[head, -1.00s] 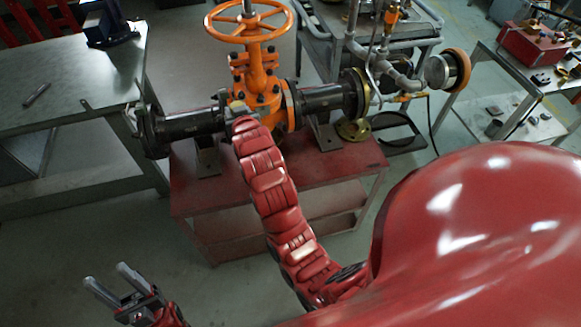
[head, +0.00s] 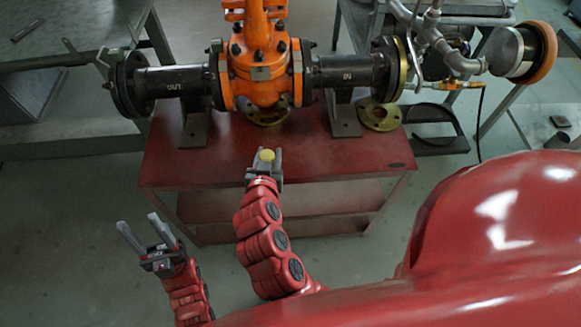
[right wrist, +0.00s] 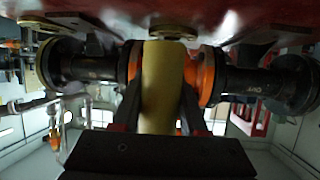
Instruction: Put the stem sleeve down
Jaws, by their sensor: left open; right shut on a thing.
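The stem sleeve (head: 266,155), a yellow brass-coloured cylinder, is between the fingers of my right gripper (head: 264,163). In the head view only its round end shows. In the right wrist view the sleeve (right wrist: 161,88) stretches along the middle of the picture, with the dark fingers of the right gripper (right wrist: 160,115) shut on its sides. The gripper appears over the front part of the red bench top, in front of the orange gate valve (head: 262,70). My left gripper (head: 140,236) is open and empty, at the lower left, in front of the bench.
The red bench (head: 215,172) carries the valve and black flanged pipes (head: 345,75). A brass ring (head: 380,115) lies at the right of its top, and another (head: 266,118) lies under the valve. The bench top's front strip looks clear. A grey table (head: 75,100) stands left.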

